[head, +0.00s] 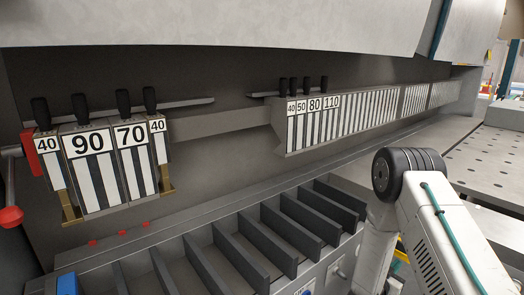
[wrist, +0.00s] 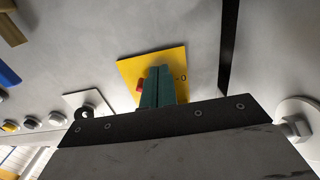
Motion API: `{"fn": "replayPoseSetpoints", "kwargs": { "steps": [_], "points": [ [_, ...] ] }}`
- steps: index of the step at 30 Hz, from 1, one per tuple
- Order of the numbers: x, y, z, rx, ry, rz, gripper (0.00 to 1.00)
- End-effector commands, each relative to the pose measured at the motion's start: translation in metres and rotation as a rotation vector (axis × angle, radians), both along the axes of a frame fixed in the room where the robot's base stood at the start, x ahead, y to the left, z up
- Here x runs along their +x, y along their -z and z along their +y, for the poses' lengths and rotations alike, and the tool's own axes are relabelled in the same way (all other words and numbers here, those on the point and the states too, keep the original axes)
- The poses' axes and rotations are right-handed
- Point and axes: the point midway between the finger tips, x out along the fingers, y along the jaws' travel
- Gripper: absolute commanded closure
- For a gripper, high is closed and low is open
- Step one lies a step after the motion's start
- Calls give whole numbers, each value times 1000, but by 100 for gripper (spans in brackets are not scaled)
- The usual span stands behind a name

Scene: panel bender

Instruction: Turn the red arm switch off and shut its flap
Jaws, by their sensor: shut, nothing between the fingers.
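In the wrist view, a yellow plate (wrist: 130,70) is fixed to a grey panel. A small red switch part (wrist: 140,84) shows on the plate, just left of my fingers. A dark mark like a 0 shows on the plate to their right. My gripper (wrist: 160,69) has its two teal fingers shut together with nothing between them. They overlap the middle of the plate and hide part of it. I cannot tell whether they touch the switch. I cannot make out the flap. In the head view my arm is at the lower right, and its fingers are out of sight.
In the wrist view, several round buttons (wrist: 32,122) and a white plate with a dark ring (wrist: 75,100) lie left. A black strip (wrist: 227,45) runs at right. The head view shows numbered bender tools (head: 90,150), a slotted rack (head: 240,245) and a red-knobbed lever (head: 11,216).

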Motion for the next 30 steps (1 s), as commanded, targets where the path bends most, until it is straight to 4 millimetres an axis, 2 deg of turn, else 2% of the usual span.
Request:
{"fn": "replayPoseSetpoints", "kwargs": {
  "steps": [6,30],
  "points": [
    [8,0,-11,1,0,1,100],
    [8,-4,-12,1,-1,1,100]
  ]
}}
